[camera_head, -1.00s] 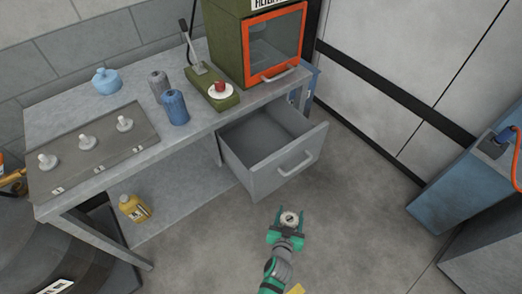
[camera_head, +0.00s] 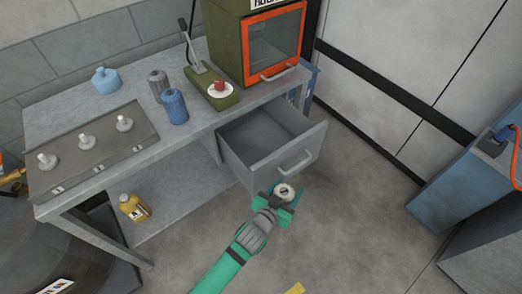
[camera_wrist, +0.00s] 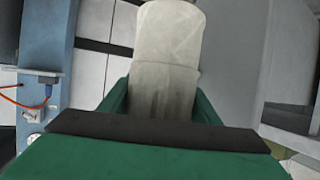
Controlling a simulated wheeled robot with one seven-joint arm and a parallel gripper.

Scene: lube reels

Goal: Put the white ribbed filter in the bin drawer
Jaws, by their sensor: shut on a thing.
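My gripper (camera_head: 282,195) is shut on the white filter (camera_head: 285,191), seen end-on from above in the head view. In the wrist view the pale filter (camera_wrist: 166,45) stands out between the green fingers; its ribs do not show clearly. The bin drawer (camera_head: 262,142) is pulled open under the bench, and its visible inside is empty. My gripper and the filter are in front of the drawer's front panel, near its handle (camera_head: 296,163), outside the drawer. Whether they touch the panel cannot be told.
The bench (camera_head: 60,110) carries a blue jug (camera_head: 106,81), a grey filter (camera_head: 158,84), a blue filter (camera_head: 174,107), a green lever press (camera_head: 215,90) and an orange-framed cabinet (camera_head: 274,45). A yellow bottle (camera_head: 133,208) stands on the lower shelf.

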